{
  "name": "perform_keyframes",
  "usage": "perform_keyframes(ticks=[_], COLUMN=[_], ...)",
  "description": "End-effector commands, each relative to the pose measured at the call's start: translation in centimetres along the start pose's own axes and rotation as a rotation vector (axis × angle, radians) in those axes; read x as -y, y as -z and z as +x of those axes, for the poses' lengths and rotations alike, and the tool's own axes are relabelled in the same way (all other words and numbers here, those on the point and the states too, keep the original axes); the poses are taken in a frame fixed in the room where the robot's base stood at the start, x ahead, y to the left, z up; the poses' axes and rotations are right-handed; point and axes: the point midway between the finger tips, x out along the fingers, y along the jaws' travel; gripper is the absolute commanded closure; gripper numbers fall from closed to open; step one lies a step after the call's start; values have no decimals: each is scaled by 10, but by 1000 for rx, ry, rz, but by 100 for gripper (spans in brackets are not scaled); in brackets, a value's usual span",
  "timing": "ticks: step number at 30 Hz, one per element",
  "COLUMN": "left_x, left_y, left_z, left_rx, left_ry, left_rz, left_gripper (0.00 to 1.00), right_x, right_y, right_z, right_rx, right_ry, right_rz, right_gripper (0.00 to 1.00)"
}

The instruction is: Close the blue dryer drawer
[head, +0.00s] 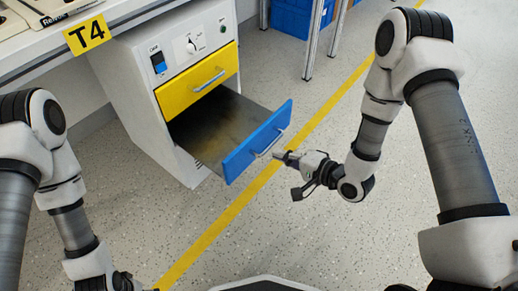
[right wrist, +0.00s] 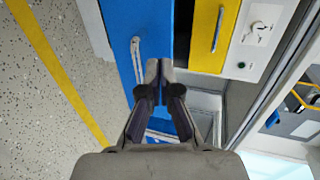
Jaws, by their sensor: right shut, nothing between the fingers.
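The blue drawer (head: 262,141) is pulled well out of the white cabinet in the head view. Its dark interior (head: 220,120) shows and looks empty. A metal bar handle (head: 270,142) sits on its blue front. My right gripper (head: 280,155) is shut and empty in front of the blue face, close to the handle. In the right wrist view its fingertips (right wrist: 158,68) point at the blue front (right wrist: 118,25), beside the handle (right wrist: 137,62). I cannot tell whether they touch it. My left arm enters at the lower left, with its gripper out of the frame.
A yellow drawer (head: 197,80) above is closed. The white cabinet (head: 135,95) has a control panel with a knob (head: 191,46) and stands under a worktop with a T4 label (head: 87,36). A blue crate (head: 292,15) is behind. The floor in front is clear.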

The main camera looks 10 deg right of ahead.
Motion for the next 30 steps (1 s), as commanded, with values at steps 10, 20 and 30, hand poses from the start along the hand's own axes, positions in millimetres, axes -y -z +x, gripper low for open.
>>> perform_keyframes(ticks=[10,20,30], left_x=[0,0,0], left_y=[0,0,0], left_z=[34,36,31], left_rx=[0,0,0], left_ry=[0,0,0], left_rz=[0,0,0], left_gripper=[16,16,16], right_x=[6,12,16], right_y=[0,0,6], right_z=[68,78,86], right_rx=[1,-2,-1], right_ry=[2,1,2], right_rz=[-3,1,0], right_gripper=[100,100,100])
